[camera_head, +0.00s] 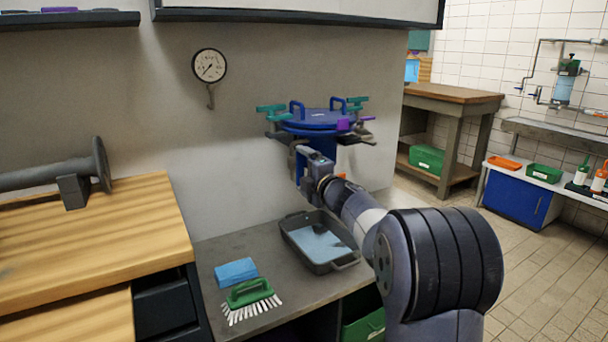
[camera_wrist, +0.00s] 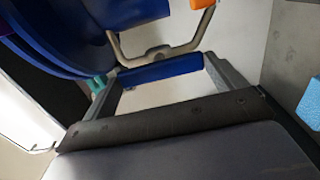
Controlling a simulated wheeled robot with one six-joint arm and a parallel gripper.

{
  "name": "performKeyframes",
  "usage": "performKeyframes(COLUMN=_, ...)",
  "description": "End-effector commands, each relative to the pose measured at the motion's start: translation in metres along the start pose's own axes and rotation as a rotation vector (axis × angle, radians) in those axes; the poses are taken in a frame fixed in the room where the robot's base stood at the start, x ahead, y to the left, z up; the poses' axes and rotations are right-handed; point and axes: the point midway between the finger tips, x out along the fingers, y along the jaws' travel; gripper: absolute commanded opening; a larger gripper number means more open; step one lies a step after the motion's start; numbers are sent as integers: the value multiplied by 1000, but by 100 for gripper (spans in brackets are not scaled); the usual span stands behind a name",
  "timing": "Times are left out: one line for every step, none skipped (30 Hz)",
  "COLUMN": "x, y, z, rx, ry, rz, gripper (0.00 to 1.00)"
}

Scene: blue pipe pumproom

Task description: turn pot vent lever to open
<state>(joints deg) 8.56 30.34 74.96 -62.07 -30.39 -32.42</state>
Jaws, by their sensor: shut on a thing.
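The blue pot (camera_head: 318,122) stands against the wall, with a round lid, blue loop handles, teal clamps (camera_head: 271,110) and a purple part (camera_head: 345,125) at its right rim. My gripper (camera_head: 300,158) is at the pot's front, below the lid rim. It is shut on what seems to be the pot vent lever, which is mostly hidden by my gripper in the head view. In the wrist view a tan curved bar (camera_wrist: 165,47) lies ahead of my gripper, beside the blue pot (camera_wrist: 60,30). The lever's angle is not clear.
Below my arm, a dark tray (camera_head: 333,262) holds blue liquid on the grey bench. A blue sponge (camera_head: 236,272) and a green brush (camera_head: 250,293) lie left of it. A pressure gauge (camera_head: 209,66) hangs on the wall.

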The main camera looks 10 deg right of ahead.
Motion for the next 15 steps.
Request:
performKeyframes(x=0, y=-2, z=0, rx=-13, ry=1, rz=-3, gripper=68)
performKeyframes(x=0, y=-2, z=0, rx=-16, ry=1, rz=-3, gripper=68)
performKeyframes(x=0, y=-2, z=0, rx=-19, ry=1, rz=-3, gripper=68)
performKeyframes(x=0, y=-2, z=0, rx=-21, ry=1, rz=-3, gripper=68)
performKeyframes(x=0, y=-1, z=0, rx=-22, ry=1, rz=-3, gripper=69)
performKeyframes(x=0, y=-1, z=0, rx=-23, ry=1, rz=-3, gripper=69)
performKeyframes(x=0, y=-1, z=0, rx=-24, ry=1, rz=-4, gripper=69)
performKeyframes(x=0, y=-1, z=0, rx=-24, ry=1, rz=-4, gripper=69)
performKeyframes(x=0, y=-1, z=0, rx=-24, ry=1, rz=-4, gripper=69)
performKeyframes(x=0, y=-1, z=0, rx=-24, ry=1, rz=-4, gripper=69)
performKeyframes(x=0, y=-1, z=0, rx=-24, ry=1, rz=-4, gripper=69)
performKeyframes(x=0, y=-1, z=0, rx=-24, ry=1, rz=-4, gripper=69)
performKeyframes(x=0, y=-1, z=0, rx=-24, ry=1, rz=-4, gripper=69)
performKeyframes(x=0, y=-1, z=0, rx=-24, ry=1, rz=-4, gripper=69)
performKeyframes(x=0, y=-2, z=0, rx=-23, ry=1, rz=-4, gripper=94)
